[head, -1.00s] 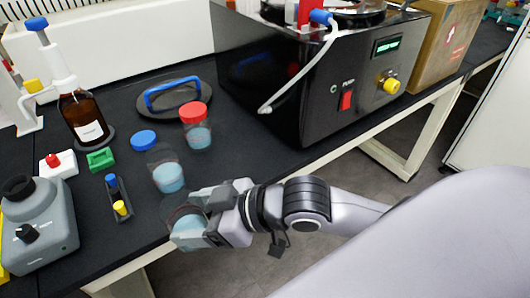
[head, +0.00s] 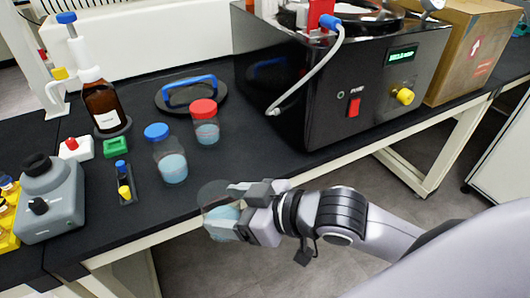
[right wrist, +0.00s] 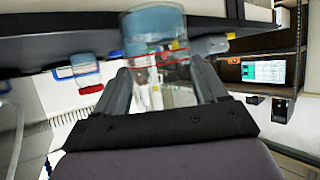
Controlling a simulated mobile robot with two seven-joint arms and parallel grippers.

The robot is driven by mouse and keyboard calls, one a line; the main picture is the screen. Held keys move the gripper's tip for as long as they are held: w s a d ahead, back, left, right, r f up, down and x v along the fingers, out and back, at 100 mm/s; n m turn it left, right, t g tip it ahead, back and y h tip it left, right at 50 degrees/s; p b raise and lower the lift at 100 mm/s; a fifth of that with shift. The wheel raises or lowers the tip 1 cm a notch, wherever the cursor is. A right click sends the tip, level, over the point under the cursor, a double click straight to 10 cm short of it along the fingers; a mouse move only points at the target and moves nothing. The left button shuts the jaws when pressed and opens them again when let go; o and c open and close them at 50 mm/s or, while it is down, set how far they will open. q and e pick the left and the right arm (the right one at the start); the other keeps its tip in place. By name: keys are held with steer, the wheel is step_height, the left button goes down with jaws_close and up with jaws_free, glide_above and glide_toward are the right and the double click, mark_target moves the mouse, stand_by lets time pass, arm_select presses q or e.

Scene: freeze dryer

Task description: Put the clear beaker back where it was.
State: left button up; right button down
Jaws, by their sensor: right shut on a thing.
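The clear beaker (head: 216,220) holds pale blue liquid. My right gripper (head: 238,213) is shut on it at the front edge of the black bench (head: 150,222) in the head view. The beaker looks roughly upright, partly hidden by the fingers, and overlaps the edge; its height above the bench cannot be told. In the right wrist view, which looks upside down, the beaker (right wrist: 155,30) sits between both fingers of the right gripper (right wrist: 162,85). My left gripper is not in view.
A blue-capped jar (head: 172,165) and a red-capped jar (head: 206,130) stand behind the beaker. A small tube rack (head: 127,190) and grey device (head: 52,205) are left. A black machine (head: 285,95) stands right. The bench between jars and machine is clear.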

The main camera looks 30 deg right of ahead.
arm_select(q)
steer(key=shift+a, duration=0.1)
arm_select(e)
steer(key=w+d+r+m+t+h, duration=0.1)
steer(key=w+d+m+t+h, duration=0.2)
steer(key=d+m+h, duration=0.5)
steer(key=d, duration=0.3)
steer(key=shift+w+d+r, duration=0.15)
steer(key=shift+d+r, duration=0.2)
steer(key=shift+r, duration=0.05)
